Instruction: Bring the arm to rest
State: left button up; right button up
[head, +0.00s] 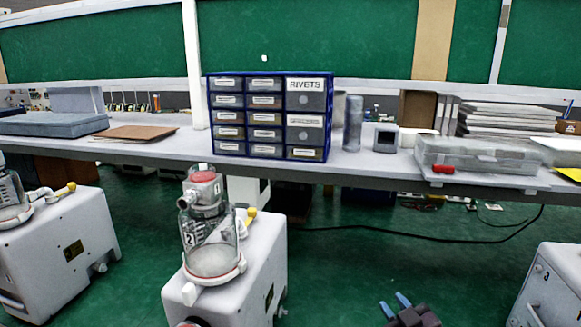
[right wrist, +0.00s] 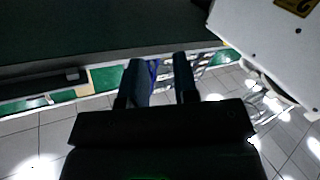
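My right gripper (head: 394,304) shows at the bottom of the head view, right of centre, over the green floor. Its two blue-tipped fingers stand apart with nothing between them. In the right wrist view the gripper (right wrist: 161,68) also has a clear gap between its dark fingers. It touches nothing that I can see. My left gripper is in neither view. A canister pump (head: 265,255) with a glass jar (head: 210,240) and a red-and-white top (head: 203,185) stands left of my right gripper, well apart from it.
A second pump (head: 60,245) stands at the left and a white housing (head: 550,290) at the lower right. A long bench (head: 370,170) behind carries a drawer cabinet (head: 268,115) and a clear case (head: 478,158). Green floor (head: 340,270) is free between the pumps; a black cable crosses it.

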jog(key=s+d+f+m+g+h, duration=0.2)
jog(key=s+d+f+m, duration=0.1)
jog(key=s+f, duration=0.7)
jog(key=s+d+f+m+g+h, duration=0.2)
jog(key=s+d+f+m+g, duration=0.1)
jog(key=s+f, duration=0.6)
jog(key=s, duration=0.4)
jog(key=shift+s+f, duration=0.2)
jog(key=shift+f, duration=0.2)
jog(key=shift+a, duration=0.1)
jog(key=shift+o, duration=0.4)
